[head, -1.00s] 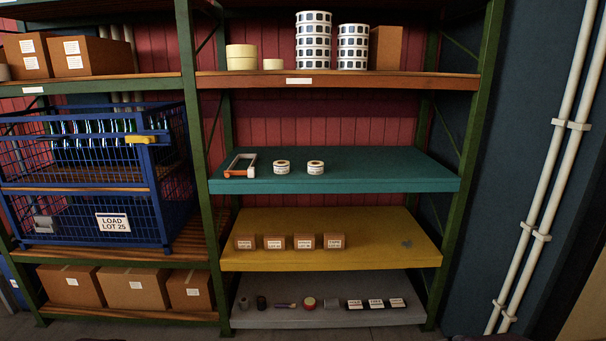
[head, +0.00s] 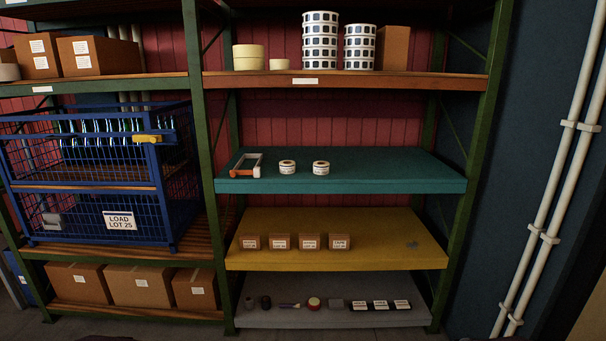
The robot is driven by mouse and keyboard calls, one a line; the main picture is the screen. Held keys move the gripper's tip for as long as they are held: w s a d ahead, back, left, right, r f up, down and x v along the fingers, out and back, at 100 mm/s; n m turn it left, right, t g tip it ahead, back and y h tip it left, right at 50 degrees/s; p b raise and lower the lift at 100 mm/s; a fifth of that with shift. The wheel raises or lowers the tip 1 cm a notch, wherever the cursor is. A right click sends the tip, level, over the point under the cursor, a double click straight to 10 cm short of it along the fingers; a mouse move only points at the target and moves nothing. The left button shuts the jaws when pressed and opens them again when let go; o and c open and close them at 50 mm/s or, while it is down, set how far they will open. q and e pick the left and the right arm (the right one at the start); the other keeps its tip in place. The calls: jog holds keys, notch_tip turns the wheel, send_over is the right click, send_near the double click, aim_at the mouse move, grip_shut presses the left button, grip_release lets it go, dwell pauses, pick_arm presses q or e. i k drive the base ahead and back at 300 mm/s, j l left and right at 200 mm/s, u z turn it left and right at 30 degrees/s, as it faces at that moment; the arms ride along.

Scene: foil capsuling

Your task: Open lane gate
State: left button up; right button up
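No lane gate can be made out for certain in the head view. A blue wire cage (head: 100,175) stands on the left rack and carries a white sign (head: 120,220) reading "LOAD LOT 25". A yellow latch-like piece (head: 147,139) sits at the cage's upper front right corner. Several shiny bottle-like items (head: 95,128) show behind the upper mesh. Neither of my grippers is in the view.
The teal shelf (head: 400,172) holds an orange-and-white frame tool (head: 245,166) and two label rolls (head: 320,168). Small boxes (head: 280,241) stand on the yellow shelf (head: 385,225). Cardboard boxes (head: 140,287) sit below the cage. White pipes (head: 555,190) run along the right wall.

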aim_at(233, 173)
jog(key=i+j, duration=0.15)
jog(key=i, duration=0.5)
jog(key=i+j, duration=0.15)
jog(key=i, duration=0.5)
jog(key=i+j, duration=0.1)
jog(key=j, duration=0.25)
jog(key=i+j, duration=0.15)
jog(key=j, duration=0.25)
jog(key=i+j, duration=0.1)
jog(key=j, duration=0.25)
jog(key=i+j, duration=0.1)
jog(key=j, duration=0.3)
jog(key=i+j, duration=0.1)
jog(key=j, duration=0.25)
jog(key=z, duration=0.05)
